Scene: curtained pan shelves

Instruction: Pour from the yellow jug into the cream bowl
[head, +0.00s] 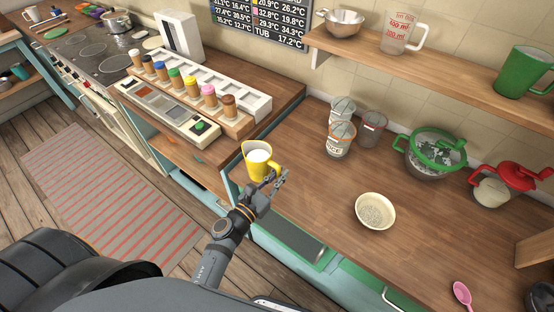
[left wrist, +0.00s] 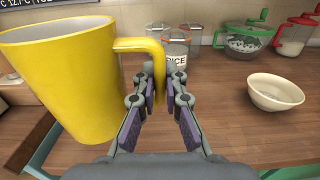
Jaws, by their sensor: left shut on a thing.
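The yellow jug (head: 257,167) is upright, with white contents showing inside in the head view. It fills the left of the left wrist view (left wrist: 62,80). My left gripper (head: 278,183) is shut on the jug's handle; its fingers (left wrist: 161,92) are either side of the handle in the left wrist view. The cream bowl (head: 367,223) stands on the wooden counter, to the right of the jug and apart from it. Grainy pale contents lie in its bottom. It also shows at the right of the left wrist view (left wrist: 262,98). My right gripper is not in view.
Glass jars (head: 340,139) stand behind, between jug and bowl. A pink spoon (head: 462,293) lies front right. The counter between jug and bowl is clear.

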